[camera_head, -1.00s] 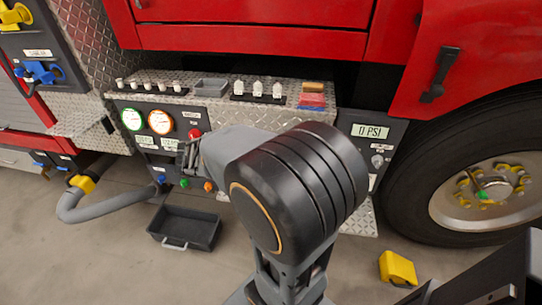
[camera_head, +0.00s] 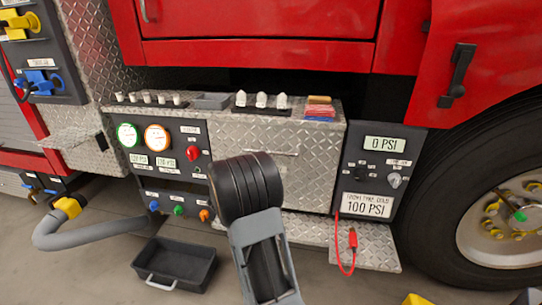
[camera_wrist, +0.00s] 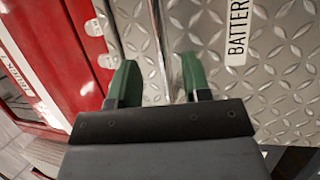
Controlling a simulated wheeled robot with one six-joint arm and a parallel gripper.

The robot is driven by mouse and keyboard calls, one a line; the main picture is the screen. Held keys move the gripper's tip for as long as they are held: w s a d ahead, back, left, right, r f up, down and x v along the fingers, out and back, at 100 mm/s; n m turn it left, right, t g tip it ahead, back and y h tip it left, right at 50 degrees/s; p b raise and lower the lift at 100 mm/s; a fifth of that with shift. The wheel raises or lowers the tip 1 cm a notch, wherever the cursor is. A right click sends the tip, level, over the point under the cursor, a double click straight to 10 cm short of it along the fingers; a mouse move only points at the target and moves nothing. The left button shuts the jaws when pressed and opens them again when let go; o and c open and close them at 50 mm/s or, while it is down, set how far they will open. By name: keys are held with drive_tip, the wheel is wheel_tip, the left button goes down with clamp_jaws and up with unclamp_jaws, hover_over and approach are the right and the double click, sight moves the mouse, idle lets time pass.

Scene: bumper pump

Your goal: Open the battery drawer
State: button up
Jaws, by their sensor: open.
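The battery drawer (camera_head: 316,168) has a silver diamond-plate front in the middle of the pump panel in the head view. It looks flush with the panel around it. A thin bar handle (camera_head: 272,152) crosses its upper part. In the wrist view the drawer front (camera_wrist: 275,85) carries a label reading "BATTER…" (camera_wrist: 238,30). The handle bar (camera_wrist: 160,45) runs up the picture between the two green fingertips of my gripper (camera_wrist: 159,72). My gripper is open; I cannot tell whether the fingers touch the bar. In the head view my arm hides the gripper and the drawer's lower left.
Gauges (camera_head: 143,136) and knobs sit left of the drawer. A 0 PSI panel (camera_head: 378,165) with a red cable (camera_head: 352,240) is at its right. A black tray (camera_head: 175,262) lies on the floor below. A grey hose (camera_head: 95,238) curves at left, and a wheel (camera_head: 505,220) stands at right.

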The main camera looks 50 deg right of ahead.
approach(282, 139)
drive_tip(key=d, duration=0.1)
drive_tip(key=w+d+f, duration=0.1)
drive_tip(key=d, duration=0.1)
drive_tip(key=w+d, duration=0.1)
drive_tip(key=shift+d+f+b, duration=0.2)
drive_tip(key=shift+f+b, duration=0.15)
clamp_jaws()
